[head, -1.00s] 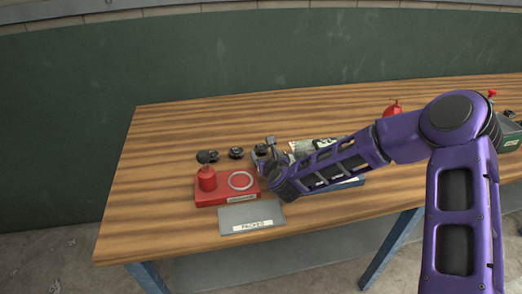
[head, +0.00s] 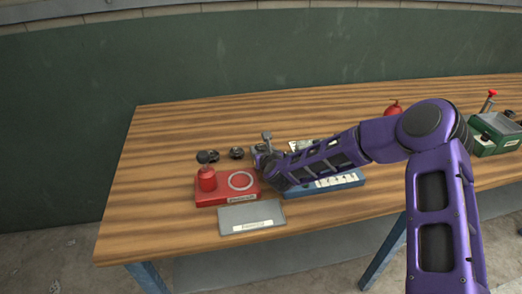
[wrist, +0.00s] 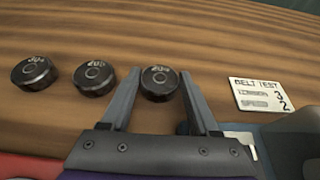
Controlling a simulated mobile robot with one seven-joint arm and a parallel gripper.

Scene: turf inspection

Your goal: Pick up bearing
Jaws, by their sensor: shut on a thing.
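Three black, round bearings stand in a row on the wooden table. In the wrist view the left bearing (wrist: 32,73) and the middle bearing (wrist: 94,78) are free, with pale markings too small to read surely. The right bearing (wrist: 160,83) is between the two fingers of my gripper (wrist: 160,85), which is shut on it. It appears to be at table level. In the head view my gripper (head: 266,150) mostly hides that bearing; the other two show to its left, the left one (head: 207,156) and the middle one (head: 237,153).
A red fixture (head: 215,198) with a pale ring and a grey labelled plate (head: 252,217) lie in front. A blue tray (head: 325,190) is under my forearm. A green box (head: 494,138) stands far right. A "BELT TEST" card (wrist: 262,94) lies right of the bearings.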

